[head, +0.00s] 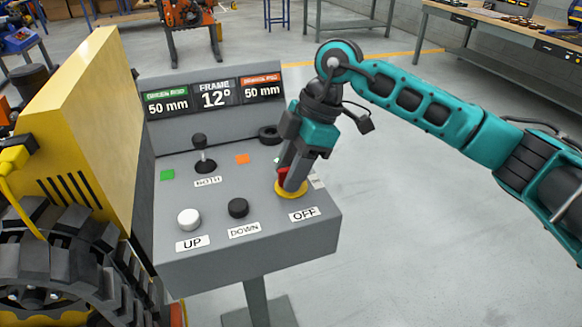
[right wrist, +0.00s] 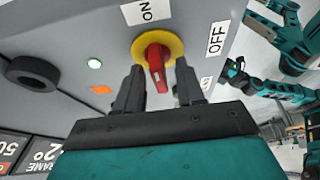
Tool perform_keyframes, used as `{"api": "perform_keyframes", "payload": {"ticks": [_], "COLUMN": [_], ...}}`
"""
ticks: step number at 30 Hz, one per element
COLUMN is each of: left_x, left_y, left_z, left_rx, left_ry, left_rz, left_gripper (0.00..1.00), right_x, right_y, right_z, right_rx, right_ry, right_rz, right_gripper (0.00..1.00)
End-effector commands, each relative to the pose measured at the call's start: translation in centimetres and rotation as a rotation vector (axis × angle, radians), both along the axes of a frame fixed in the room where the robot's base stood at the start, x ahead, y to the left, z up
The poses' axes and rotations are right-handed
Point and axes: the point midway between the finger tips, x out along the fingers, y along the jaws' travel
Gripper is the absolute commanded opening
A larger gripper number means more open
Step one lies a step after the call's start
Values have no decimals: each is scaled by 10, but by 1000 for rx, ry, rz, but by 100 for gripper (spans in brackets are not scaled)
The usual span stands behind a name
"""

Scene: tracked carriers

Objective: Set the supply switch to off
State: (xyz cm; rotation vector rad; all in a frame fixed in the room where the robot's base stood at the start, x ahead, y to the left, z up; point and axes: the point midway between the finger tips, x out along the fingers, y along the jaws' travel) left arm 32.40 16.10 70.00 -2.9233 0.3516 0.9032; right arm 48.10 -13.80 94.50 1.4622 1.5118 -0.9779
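The supply switch (head: 290,188) is a red handle on a round yellow plate at the front right of the grey control panel. In the right wrist view the red handle (right wrist: 156,66) has its long end pointing down the picture. An ON label (right wrist: 146,11) is above it and an OFF label (right wrist: 217,38) is to its right. My right gripper (head: 291,187) reaches down over the switch. Its two dark fingers stand on either side of the handle, with visible gaps.
The grey panel (head: 262,247) also carries a white UP button (head: 189,219), a black DOWN button (head: 238,208), a black joystick (head: 201,150) and a black ring (head: 269,134). A yellow machine (head: 88,120) with tracks stands close on the left. Open floor lies to the right.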

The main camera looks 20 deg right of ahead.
Motion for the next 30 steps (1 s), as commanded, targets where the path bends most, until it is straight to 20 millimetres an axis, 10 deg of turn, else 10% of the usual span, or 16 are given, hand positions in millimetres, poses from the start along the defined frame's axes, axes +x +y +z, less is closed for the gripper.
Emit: {"api": "perform_keyframes", "payload": {"ticks": [5,17,30], "left_x": [0,1,1], "left_y": [0,-1,0], "left_z": [0,1,5], "left_rx": [-1,-1,0], "left_ry": [-1,-2,-5], "left_rz": [-1,-1,0], "left_gripper": [0,0,0], "right_x": [0,0,0], "right_y": [0,0,0], "right_z": [0,1,2], "right_rx": [0,1,1], "right_ry": [0,0,1], "right_rz": [0,0,35], "right_gripper": [38,1,0]}}
